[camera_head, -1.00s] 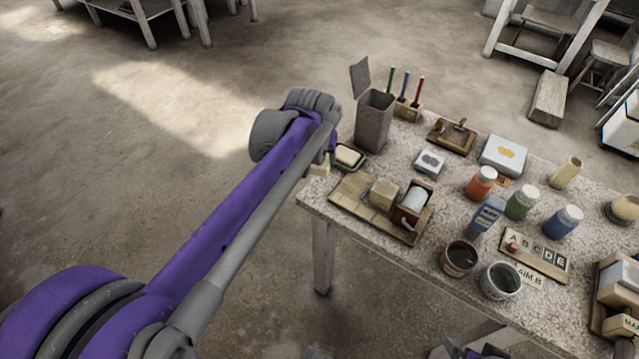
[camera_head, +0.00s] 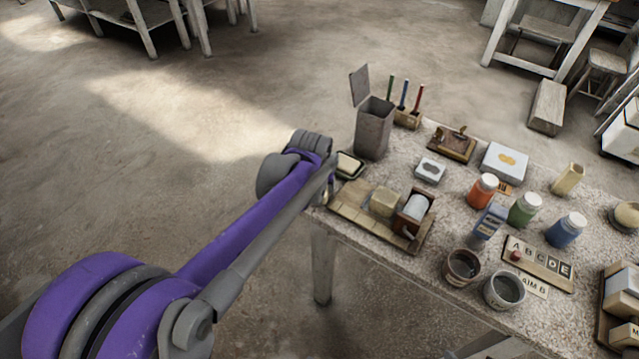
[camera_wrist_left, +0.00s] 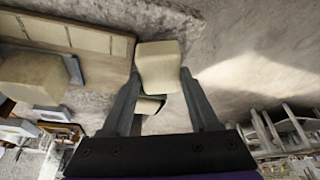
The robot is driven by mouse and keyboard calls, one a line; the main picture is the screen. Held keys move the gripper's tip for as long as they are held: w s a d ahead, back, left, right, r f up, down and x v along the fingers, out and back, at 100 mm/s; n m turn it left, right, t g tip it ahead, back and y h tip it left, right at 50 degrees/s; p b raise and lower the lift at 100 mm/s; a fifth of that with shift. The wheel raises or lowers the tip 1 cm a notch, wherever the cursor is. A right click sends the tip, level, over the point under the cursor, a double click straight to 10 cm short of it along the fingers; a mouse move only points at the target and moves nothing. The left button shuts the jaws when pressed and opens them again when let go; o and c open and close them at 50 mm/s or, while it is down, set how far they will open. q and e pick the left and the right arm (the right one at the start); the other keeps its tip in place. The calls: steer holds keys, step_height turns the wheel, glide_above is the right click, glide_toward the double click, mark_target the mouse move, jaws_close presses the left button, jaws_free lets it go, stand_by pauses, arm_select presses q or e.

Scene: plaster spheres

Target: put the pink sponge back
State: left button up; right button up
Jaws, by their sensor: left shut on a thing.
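My left gripper (camera_wrist_left: 159,78) is shut on a pale cream block (camera_wrist_left: 158,62), which sits between the fingertips in the left wrist view. The block looks cream, not pink; I see no clearly pink sponge. A wooden board (camera_head: 350,209) carries a beige cube (camera_head: 383,201) and a roll holder (camera_head: 413,212). My right gripper is not in view.
A grey bin (camera_head: 373,130) with an open lid stands behind the dish. Paint bottles, including an orange one (camera_head: 482,190), and two pots stand to the right on the speckled table (camera_head: 400,265). Open floor lies left of the table.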

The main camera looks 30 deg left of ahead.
arm_select(q)
steer(key=shift+f, duration=0.4)
steer(key=o, duration=1.2)
steer(key=shift+r, duration=0.1)
steer(key=shift+r, duration=0.15)
steer(key=p+v, duration=0.2)
steer(key=v, duration=1)
steer(key=s+d+f+m, duration=0.1)
steer(key=s+d+f, duration=0.2)
steer(key=s, duration=0.3)
steer(key=s+d+f+m+h, duration=0.1)
steer(key=s+d+f, duration=0.1)
steer(key=s+f, duration=0.2)
steer(key=s+d+f+m, duration=0.1)
steer(key=s+d+f, duration=0.2)
steer(key=s, duration=0.5)
steer(key=shift+d+f+m+t, duration=0.3)
steer(key=shift+d+f+t, duration=0.1)
steer(key=shift+f, duration=0.3)
steer(key=shift+r, duration=0.1)
